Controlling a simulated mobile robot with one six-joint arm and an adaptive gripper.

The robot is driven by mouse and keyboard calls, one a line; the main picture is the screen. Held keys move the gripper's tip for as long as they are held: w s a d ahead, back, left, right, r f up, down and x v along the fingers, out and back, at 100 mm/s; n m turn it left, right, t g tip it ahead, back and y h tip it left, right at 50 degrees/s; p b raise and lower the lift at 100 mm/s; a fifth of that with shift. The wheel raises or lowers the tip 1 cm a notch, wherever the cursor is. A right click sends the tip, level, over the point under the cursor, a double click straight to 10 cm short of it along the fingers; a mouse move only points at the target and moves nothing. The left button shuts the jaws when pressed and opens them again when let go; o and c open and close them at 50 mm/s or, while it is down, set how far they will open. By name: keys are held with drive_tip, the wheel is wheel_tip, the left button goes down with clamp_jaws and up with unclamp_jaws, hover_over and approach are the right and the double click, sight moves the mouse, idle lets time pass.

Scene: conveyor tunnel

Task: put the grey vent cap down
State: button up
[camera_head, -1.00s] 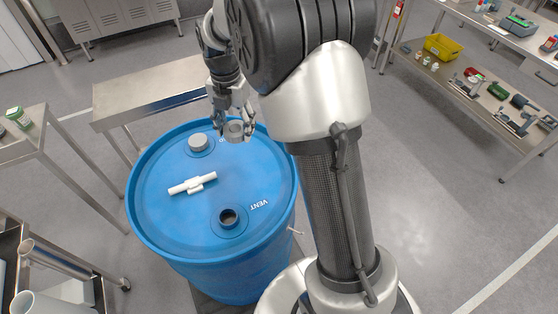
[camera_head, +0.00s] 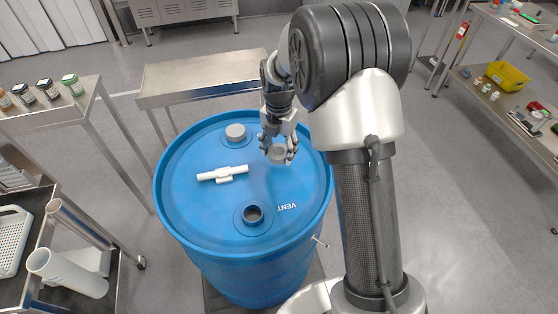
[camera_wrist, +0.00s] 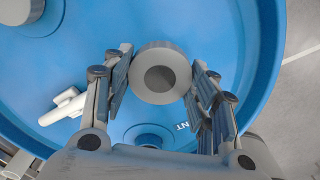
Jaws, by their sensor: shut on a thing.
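The grey vent cap (camera_wrist: 160,72) is held between the fingers of my gripper (camera_wrist: 160,82) in the wrist view, its round hollow underside facing the camera. In the head view my gripper (camera_head: 278,150) holds the grey vent cap (camera_head: 277,154) over the right part of the blue drum's lid (camera_head: 200,205). I cannot tell the exact height above the lid. The open vent hole (camera_head: 253,214) is nearer the front of the lid, beside the word VENT. In the wrist view the hole (camera_wrist: 150,139) is partly hidden by my gripper.
A white T-shaped fitting (camera_head: 222,173) lies on the lid. A second grey cap (camera_head: 235,132) sits at the lid's back. A bare steel table (camera_head: 200,75) stands behind the drum. A side table with several small jars (camera_head: 47,88) is at left. A cart with white tubes (camera_head: 65,270) is at front left.

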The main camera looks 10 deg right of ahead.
sight(279, 159)
drive_tip(key=shift+f+b, duration=0.6)
drive_tip(key=shift+f, duration=1.5)
drive_tip(key=shift+f, duration=0.1)
drive_tip(key=o, duration=1.3)
